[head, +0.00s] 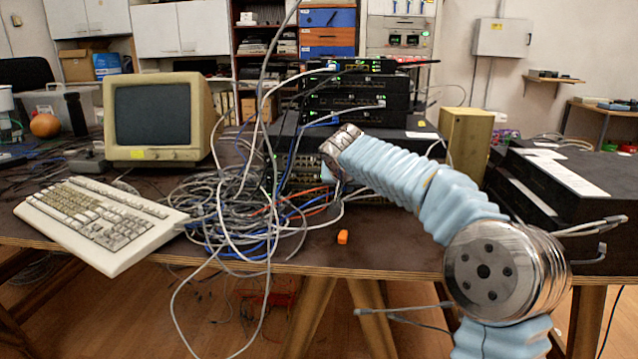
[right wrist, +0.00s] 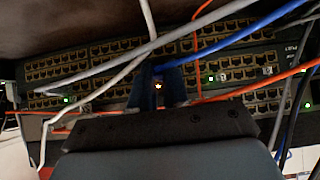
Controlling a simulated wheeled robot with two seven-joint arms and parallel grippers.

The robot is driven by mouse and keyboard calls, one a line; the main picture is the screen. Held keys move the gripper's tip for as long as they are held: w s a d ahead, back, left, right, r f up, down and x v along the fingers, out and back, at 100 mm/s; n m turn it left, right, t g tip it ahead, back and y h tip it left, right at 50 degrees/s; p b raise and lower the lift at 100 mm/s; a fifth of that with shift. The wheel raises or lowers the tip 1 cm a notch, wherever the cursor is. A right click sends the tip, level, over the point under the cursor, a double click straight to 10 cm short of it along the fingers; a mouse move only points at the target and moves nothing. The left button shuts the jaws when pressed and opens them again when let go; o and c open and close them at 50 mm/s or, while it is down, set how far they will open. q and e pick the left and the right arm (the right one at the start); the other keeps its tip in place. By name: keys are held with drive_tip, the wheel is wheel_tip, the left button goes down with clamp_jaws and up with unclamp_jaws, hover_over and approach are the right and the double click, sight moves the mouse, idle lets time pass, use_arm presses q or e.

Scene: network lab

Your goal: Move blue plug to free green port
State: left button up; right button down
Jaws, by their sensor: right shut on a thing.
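My right gripper (right wrist: 160,88) is shut in the right wrist view, close in front of a rack of network switches. A blue cable (right wrist: 235,32) runs from the upper right down to its fingers, and its plug end is held between them, mostly hidden. Rows of ports (right wrist: 95,65) with yellow-green frames lie behind and around the fingers. Small green lights glow at some ports, one just right of the fingers (right wrist: 210,79). I cannot tell which port is the free green one, or whether the plug touches a port. In the head view my right gripper is hidden behind its wrist.
Grey and orange cables (right wrist: 240,88) cross the port rows close to the gripper. In the head view, a tangle of cables (head: 235,215) lies left of the stacked switches (head: 355,101). A keyboard (head: 100,220), a monitor (head: 158,115) and a small orange piece (head: 342,237) are on the table.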

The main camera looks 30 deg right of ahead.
drive_tip(key=shift+s, duration=0.15)
drive_tip(key=shift+s+a+f+b, duration=0.1)
drive_tip(key=shift+s+a+b, duration=0.4)
drive_tip(key=shift+s+b, duration=0.3)
drive_tip(key=shift+s+a+b, duration=0.5)
drive_tip(key=shift+s+b, duration=0.2)
drive_tip(key=shift+b, duration=0.1)
drive_tip(key=shift+s+a, duration=0.15)
drive_tip(key=shift+s, duration=0.05)
drive_tip(key=c, duration=1.8)
unclamp_jaws()
clamp_jaws()
